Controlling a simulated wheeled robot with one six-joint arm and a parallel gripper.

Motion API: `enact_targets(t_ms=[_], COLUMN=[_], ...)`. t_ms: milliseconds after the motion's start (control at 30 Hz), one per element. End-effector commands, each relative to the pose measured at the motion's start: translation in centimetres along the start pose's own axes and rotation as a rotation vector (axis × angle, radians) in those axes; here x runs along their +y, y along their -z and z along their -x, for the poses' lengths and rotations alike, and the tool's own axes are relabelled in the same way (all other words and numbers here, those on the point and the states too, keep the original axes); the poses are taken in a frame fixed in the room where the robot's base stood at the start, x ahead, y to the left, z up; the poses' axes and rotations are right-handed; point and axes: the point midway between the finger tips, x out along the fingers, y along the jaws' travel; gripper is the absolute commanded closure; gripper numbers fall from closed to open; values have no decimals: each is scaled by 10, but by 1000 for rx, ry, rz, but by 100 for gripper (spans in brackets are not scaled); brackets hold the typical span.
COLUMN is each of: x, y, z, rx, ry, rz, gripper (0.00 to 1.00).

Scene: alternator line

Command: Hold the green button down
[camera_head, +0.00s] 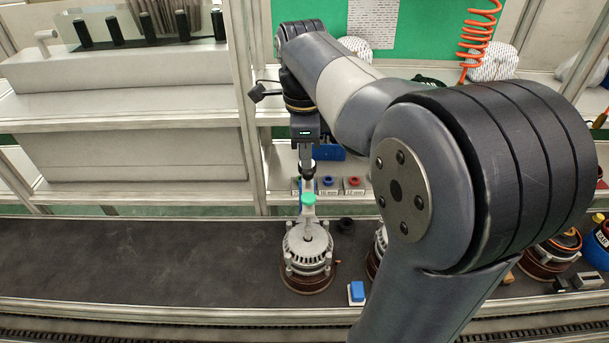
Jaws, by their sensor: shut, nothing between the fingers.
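Along the back of the line stand small grey boxes with a blue button (328,181) and a red button (354,181). A further box (296,186) to their left is mostly hidden behind my gripper (307,182), and I cannot see a button on its top. My gripper points down there, shut and empty. A green round cap (308,199) shows just below the gripper in the picture, above a grey post over an alternator (308,250). I cannot tell whether this cap is the green button, or whether the fingertips touch it.
The dark belt (130,260) is clear on the left. A blue and white block (357,292) lies at its front edge. More alternators are partly hidden by my arm at right. A metal upright (245,100) stands left of my gripper.

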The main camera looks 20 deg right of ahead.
Motion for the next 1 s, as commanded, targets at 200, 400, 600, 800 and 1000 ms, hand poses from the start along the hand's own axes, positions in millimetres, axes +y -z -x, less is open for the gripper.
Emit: enact_targets(t_ms=[200, 400, 600, 800, 1000], x=[-1, 0, 0, 0, 0], y=[-1, 0, 0, 0, 0], z=[30, 38, 39, 36, 23], rx=[-1, 0, 0, 0, 1], ry=[2, 0, 0, -1, -3], rz=[1, 1, 1, 1, 1], gripper=[100, 100, 100, 100, 100])
